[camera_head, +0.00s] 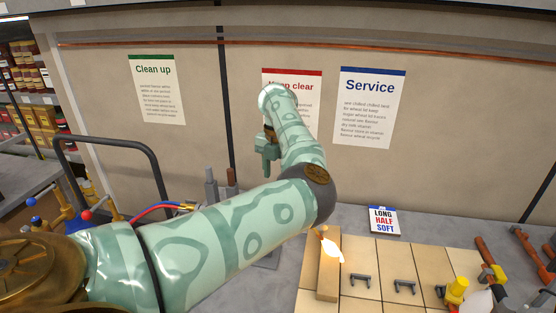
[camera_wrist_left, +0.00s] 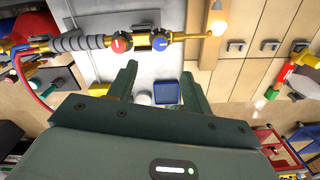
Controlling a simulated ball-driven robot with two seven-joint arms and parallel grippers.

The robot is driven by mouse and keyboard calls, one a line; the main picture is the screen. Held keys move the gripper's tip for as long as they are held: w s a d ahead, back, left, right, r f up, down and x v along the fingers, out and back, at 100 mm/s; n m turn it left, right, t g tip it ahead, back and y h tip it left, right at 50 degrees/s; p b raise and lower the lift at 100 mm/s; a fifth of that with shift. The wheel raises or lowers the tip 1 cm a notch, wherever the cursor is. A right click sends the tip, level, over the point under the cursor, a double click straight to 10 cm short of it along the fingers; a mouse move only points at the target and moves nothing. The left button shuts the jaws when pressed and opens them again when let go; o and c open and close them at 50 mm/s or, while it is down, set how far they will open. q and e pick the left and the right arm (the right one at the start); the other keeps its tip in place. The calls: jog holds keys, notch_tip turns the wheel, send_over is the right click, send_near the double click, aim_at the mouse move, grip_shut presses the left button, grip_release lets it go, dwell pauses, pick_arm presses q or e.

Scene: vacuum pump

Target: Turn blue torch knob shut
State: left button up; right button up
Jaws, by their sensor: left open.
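The torch (camera_wrist_left: 85,41) runs across the top left of the left wrist view, with a brass body and a grey ribbed grip. Its blue knob (camera_wrist_left: 159,40) has a white mark and sits right of the red knob (camera_wrist_left: 122,44). A flame (camera_wrist_left: 220,28) burns at the tip; the flame (camera_head: 332,250) also shows in the head view, where my arm hides most of the torch. My left gripper (camera_wrist_left: 158,82) is open and empty, its fingers pointing toward the blue knob and apart from it. In the head view the gripper (camera_head: 266,150) is partly hidden by my arm. My right gripper is out of view.
Red and blue hoses (camera_head: 160,208) run to the torch. A wooden block (camera_head: 328,270) stands by the flame on the tiled board (camera_head: 370,260), with several staples. A sign card (camera_head: 384,221) stands behind. Valves with coloured balls (camera_head: 86,215) are at the left.

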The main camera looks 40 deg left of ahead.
pick_arm(q)
jog(key=shift+r, duration=1.85)
